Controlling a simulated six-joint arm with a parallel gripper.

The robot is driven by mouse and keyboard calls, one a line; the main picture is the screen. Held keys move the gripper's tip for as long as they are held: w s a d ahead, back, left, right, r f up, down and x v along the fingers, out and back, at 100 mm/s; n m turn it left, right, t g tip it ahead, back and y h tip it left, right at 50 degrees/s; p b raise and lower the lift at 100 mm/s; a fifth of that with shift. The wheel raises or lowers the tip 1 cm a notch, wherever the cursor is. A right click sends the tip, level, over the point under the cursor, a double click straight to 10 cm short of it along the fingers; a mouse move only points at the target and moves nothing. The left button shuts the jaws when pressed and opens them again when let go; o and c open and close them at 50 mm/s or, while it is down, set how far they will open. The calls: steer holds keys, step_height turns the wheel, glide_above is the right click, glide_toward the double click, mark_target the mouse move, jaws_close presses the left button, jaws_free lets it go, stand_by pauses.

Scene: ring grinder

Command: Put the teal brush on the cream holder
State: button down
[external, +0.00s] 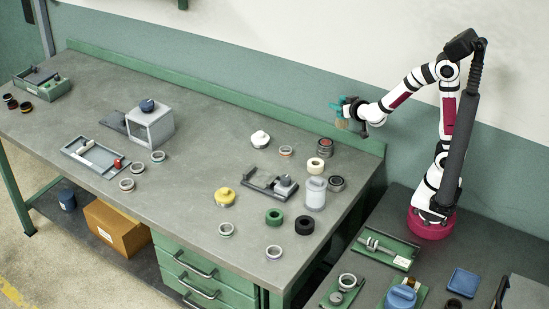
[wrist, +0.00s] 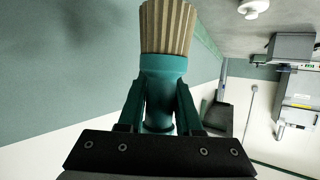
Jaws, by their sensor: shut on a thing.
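The teal brush (wrist: 163,62) has tan bristles and is in my gripper (wrist: 160,100). The jaws are shut around its teal body, and the bristles point away from the palm. In the external view my gripper (external: 342,107) is raised above the back right of the workbench, with the bristles (external: 342,124) hanging downward, clear of the surface. A small cream-white piece (external: 260,139) stands on the bench, left of my gripper, and a cream ring-shaped piece (external: 315,165) lies below it. I cannot tell which one is the cream holder.
A pale jar (external: 315,194), a dark fixture (external: 270,183), a yellow piece (external: 224,197) and several rings crowd the bench's right part. A grey box (external: 150,125) and a grey tray (external: 93,157) stand further left. The middle of the workbench (external: 205,150) is clear. A green ledge (external: 225,97) runs along the back.

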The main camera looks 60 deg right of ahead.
steer(key=shift+w+a+f, duration=0.7)
steer(key=shift+a+f, duration=0.85)
steer(key=shift+f, duration=0.3)
steer(key=shift+w+a+f, duration=0.65)
steer(key=shift+a+f, duration=0.95)
steer(key=shift+f, duration=0.25)
steer(key=shift+w+a+f, duration=0.7)
steer(key=shift+a+f, duration=0.85)
steer(key=shift+f, duration=0.3)
steer(key=shift+f, duration=0.1)
steer(key=c, duration=0.6)
jaws_free()
